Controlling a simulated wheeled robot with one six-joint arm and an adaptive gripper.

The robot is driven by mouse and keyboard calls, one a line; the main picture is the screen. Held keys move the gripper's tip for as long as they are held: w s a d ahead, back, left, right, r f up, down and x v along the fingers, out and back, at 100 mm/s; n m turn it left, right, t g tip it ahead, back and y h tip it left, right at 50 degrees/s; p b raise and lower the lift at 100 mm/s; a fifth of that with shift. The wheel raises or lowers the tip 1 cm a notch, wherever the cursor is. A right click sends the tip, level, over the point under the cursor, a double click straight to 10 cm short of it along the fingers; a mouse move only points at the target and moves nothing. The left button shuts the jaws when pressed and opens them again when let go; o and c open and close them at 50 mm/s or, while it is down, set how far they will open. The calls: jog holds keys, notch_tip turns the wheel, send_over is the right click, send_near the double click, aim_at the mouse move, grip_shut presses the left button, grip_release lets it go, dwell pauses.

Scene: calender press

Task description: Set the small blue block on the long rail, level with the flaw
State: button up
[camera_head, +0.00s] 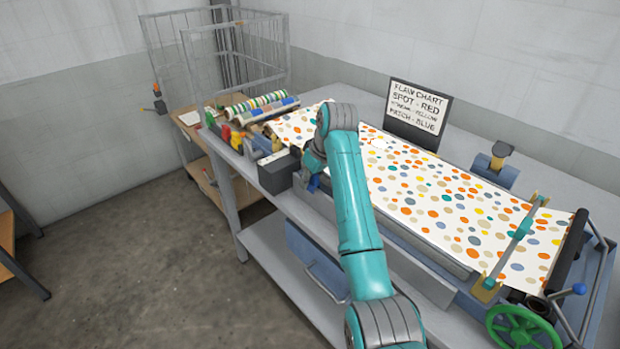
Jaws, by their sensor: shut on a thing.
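My gripper (314,178) is at the near edge of the patterned sheet, beside a dark box, and is partly hidden by my wrist. It is shut on a small blue block (314,185), of which only a little shows. The long rail (425,262) appears as a grey bar along the near side of the sheet; my arm hides part of it. The sheet (440,195) is white with orange, yellow, grey and teal dots. A plain pale area (378,143) shows on it near the chart; I cannot tell whether it is the flaw.
A flaw chart (417,108) stands behind the sheet and lists patch as blue. A dark box (276,173) is left of my gripper. Coloured pieces (232,136) and rolls (262,105) lie farther left.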

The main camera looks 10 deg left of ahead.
jog(key=shift+f, duration=0.35)
jog(key=o, duration=0.9)
jog(key=shift+o, duration=0.2)
jog(key=shift+r, duration=0.1)
jog(key=v, duration=1.1)
jog(key=shift+r, duration=0.4)
jog(key=shift+s+d, duration=0.1)
